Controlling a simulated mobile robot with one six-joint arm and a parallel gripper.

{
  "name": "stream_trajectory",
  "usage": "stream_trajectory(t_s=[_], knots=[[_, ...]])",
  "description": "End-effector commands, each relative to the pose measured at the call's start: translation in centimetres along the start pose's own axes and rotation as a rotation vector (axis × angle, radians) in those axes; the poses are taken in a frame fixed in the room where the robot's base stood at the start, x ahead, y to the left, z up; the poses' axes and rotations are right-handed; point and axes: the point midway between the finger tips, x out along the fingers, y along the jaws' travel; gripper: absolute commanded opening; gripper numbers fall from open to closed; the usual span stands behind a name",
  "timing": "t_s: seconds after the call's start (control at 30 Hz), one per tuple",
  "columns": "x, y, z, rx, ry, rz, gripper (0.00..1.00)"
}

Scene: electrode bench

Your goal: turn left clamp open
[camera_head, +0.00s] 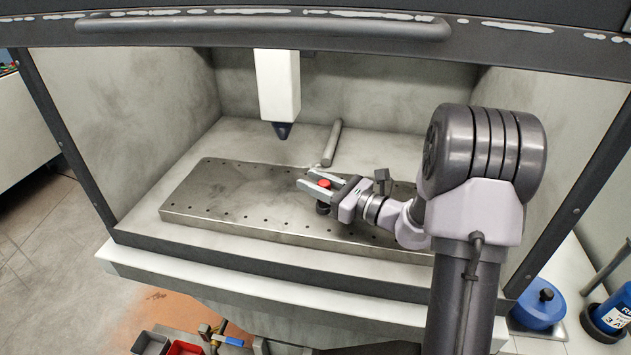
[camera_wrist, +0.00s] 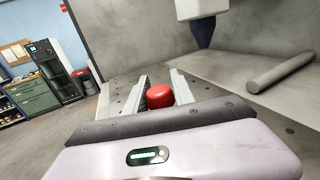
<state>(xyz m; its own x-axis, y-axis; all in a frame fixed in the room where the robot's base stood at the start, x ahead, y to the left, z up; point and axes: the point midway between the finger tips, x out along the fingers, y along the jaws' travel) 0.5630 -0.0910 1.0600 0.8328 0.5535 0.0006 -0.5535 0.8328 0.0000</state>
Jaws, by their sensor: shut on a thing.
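A clamp with a round red knob (camera_head: 323,184) and a dark body (camera_head: 322,208) stands on the grey metal plate (camera_head: 225,195), near its middle. My gripper (camera_head: 308,179) reaches in from the right, low over the plate, with one finger on each side of the red knob and shut on it. In the wrist view the red knob (camera_wrist: 159,96) sits between the two pale fingers of my gripper (camera_wrist: 159,77). The clamp's lower part is hidden in the wrist view. No second clamp can be made out; my arm covers the plate's right part.
A white column with a dark blue conical tip (camera_head: 282,130) hangs above the plate's back edge. A grey rod (camera_head: 332,143) lies behind the plate. The enclosure's dark front beam (camera_head: 260,27) crosses above. The plate's left part is clear. A blue container (camera_head: 540,307) stands outside, lower right.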

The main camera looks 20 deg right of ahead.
Motion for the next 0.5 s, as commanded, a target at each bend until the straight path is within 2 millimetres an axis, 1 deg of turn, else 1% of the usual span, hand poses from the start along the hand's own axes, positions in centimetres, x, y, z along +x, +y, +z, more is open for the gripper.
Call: stream_trajectory(t_s=[0.27,0.3,0.37,0.5], knots=[[0.03,-0.03,0.18,-0.002,-0.002,0.003,0.0],[0.03,-0.03,0.17,-0.002,-0.002,0.003,0.38],[0.03,-0.02,0.15,-0.001,-0.002,0.003,0.49],[0.02,-0.01,0.1,-0.001,-0.001,0.003,0.5]])
